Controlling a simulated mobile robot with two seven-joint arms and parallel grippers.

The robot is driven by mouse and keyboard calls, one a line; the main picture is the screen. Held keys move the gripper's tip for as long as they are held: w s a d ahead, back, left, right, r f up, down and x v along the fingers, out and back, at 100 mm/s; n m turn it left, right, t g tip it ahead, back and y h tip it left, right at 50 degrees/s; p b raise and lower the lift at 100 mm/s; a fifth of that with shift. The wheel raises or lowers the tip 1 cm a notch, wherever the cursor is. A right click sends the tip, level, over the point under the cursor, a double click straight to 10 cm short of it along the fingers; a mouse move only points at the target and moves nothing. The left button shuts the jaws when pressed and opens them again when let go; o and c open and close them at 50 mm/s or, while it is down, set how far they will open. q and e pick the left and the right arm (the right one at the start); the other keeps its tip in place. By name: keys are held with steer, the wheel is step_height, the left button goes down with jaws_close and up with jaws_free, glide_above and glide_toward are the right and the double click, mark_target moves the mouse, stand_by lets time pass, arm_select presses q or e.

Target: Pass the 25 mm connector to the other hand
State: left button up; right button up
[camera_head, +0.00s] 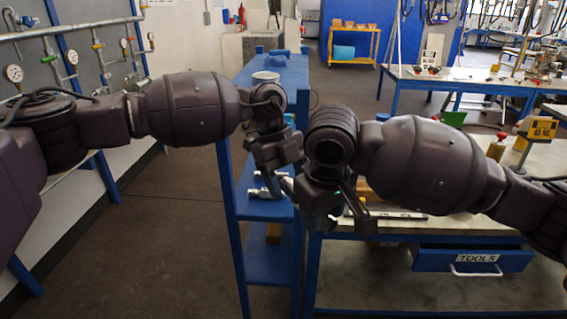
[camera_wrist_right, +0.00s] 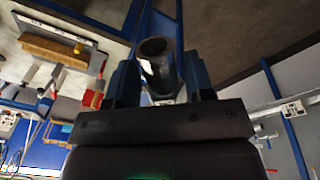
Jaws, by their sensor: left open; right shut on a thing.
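In the head view my right gripper (camera_head: 343,212) hangs in front of the bench's left end, and I cannot make out the connector there. My left gripper (camera_head: 274,183) is open and points down over the blue shelf, just left of the right gripper. The two hands are close together, and the arms hide part of the space between them.
A blue shelf unit (camera_head: 238,215) stands below the hands. The workbench (camera_head: 445,228) with a blue TOOLS drawer (camera_head: 472,260) is at the right. A yellow 40 MM sign (camera_head: 542,128) stands on it. Pressure gauges (camera_head: 14,73) line the left wall. The floor at left is clear.

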arm_select(q)
steer(key=shift+s+d+f, duration=0.2)
steer(key=shift+f, duration=0.3)
steer(key=shift+c, duration=0.3)
steer(key=c, duration=1)
arm_select(e)
steer(key=shift+c, duration=0.6)
arm_select(q)
steer(key=shift+r, duration=0.1)
jaws_close()
arm_select(e)
steer(key=o, duration=1.2)
steer(key=shift+o, duration=0.2)
steer(key=shift+r, duration=0.1)
